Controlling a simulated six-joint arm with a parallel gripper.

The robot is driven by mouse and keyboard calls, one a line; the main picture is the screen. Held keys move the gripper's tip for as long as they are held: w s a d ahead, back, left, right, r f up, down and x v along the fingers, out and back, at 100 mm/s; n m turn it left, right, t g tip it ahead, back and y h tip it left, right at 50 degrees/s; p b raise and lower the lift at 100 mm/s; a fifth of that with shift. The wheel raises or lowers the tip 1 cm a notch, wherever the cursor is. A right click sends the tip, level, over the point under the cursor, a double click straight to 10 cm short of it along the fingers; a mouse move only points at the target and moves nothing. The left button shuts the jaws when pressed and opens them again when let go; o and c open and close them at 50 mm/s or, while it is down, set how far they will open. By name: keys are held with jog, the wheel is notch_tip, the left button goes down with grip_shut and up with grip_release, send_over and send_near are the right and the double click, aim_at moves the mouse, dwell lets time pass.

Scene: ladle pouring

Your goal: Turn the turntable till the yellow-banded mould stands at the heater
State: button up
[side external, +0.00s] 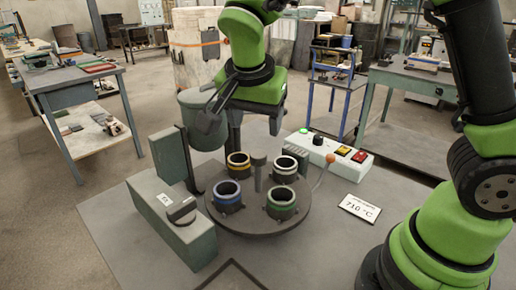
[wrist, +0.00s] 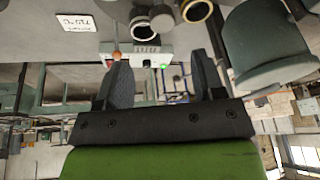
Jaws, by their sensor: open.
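The round grey turntable (side external: 257,222) carries several dark moulds with coloured bands. The yellow-banded mould (side external: 238,166) is at its back left, the white-banded one (side external: 285,170) at back right, the blue-banded one (side external: 228,197) at front left and the green-banded one (side external: 281,204) at front right. A rod with an orange knob (side external: 330,158) sticks out at the right. My gripper (side external: 207,108) is open, above and behind the turntable, apart from the knob. The wrist view shows the empty fingers (wrist: 163,82) and the yellow-banded mould (wrist: 196,10). No part is clearly labelled as the heater.
A grey-green pot (side external: 195,130) is behind, close to my gripper. A button panel (side external: 325,155) and a 710 °C sign (side external: 359,208) lie right.

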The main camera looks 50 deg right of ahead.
aim_at(258, 154)
jog(key=d+f, duration=0.1)
jog(key=f, duration=0.2)
jog(key=w+f+n, duration=0.1)
jog(key=f, duration=0.2)
jog(key=w+d+f+n, duration=0.1)
jog(key=f, duration=0.2)
jog(key=shift+d+f+t, duration=0.15)
jog(key=shift+d+t, duration=0.15)
grip_shut()
